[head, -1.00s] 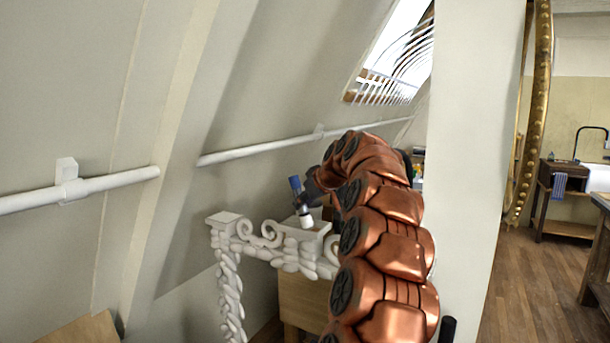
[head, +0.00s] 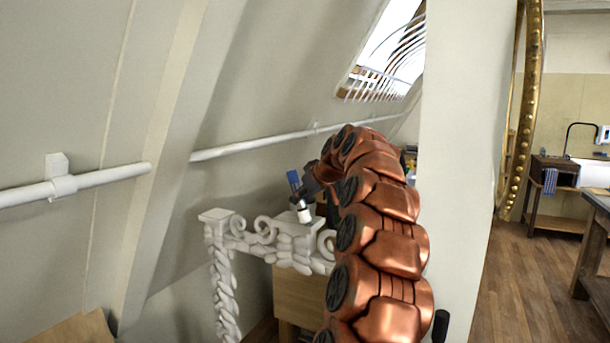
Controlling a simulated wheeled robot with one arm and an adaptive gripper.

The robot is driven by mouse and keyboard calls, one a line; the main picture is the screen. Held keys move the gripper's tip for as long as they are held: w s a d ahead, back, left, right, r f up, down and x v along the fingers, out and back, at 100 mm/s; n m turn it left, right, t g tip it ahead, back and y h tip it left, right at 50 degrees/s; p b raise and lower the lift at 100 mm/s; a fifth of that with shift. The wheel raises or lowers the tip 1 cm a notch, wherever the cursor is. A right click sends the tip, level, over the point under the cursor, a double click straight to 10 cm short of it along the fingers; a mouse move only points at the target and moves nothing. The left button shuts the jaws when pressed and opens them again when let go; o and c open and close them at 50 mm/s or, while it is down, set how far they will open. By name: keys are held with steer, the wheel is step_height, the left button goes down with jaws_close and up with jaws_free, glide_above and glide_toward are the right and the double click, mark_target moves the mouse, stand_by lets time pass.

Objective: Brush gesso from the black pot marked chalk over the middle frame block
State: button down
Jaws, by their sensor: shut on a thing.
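My gripper (head: 312,181) is small and dark at the far end of my copper arm, partly hidden by it. It is shut on a tool with a blue upper end and a white lower end, which looks like the brush (head: 294,178). The brush stands slightly tilted, with its white end at the block-like part (head: 296,243) of a white ornate console. I cannot tell whether it touches. Scrolls flank this block, which looks like the middle frame block. A corner block (head: 214,215) tops the twisted leg at left. No pot marked chalk can be made out.
A wooden cabinet (head: 297,298) stands under the console. A sloping wall with a white pipe (head: 105,180) runs close behind. A pale pillar (head: 465,150) stands right of my arm. Beyond it are a gilt frame (head: 522,120), a sink table and open wooden floor.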

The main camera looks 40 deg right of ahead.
mark_target(297, 183)
steer(key=shift+a+r, duration=0.1)
steer(key=shift+r, duration=0.8)
steer(key=shift+w+a+r+p, duration=0.15)
steer(key=shift+r+p, duration=0.15)
steer(key=shift+p, duration=0.05)
step_height(297, 183, up, 2)
steer(key=shift+a+r+p, duration=0.1)
steer(key=shift+r+p, duration=0.05)
steer(key=shift+p, duration=0.45)
steer(key=shift+r+p, duration=0.8)
steer(key=shift+r, duration=0.65)
steer(key=shift+f, duration=0.1)
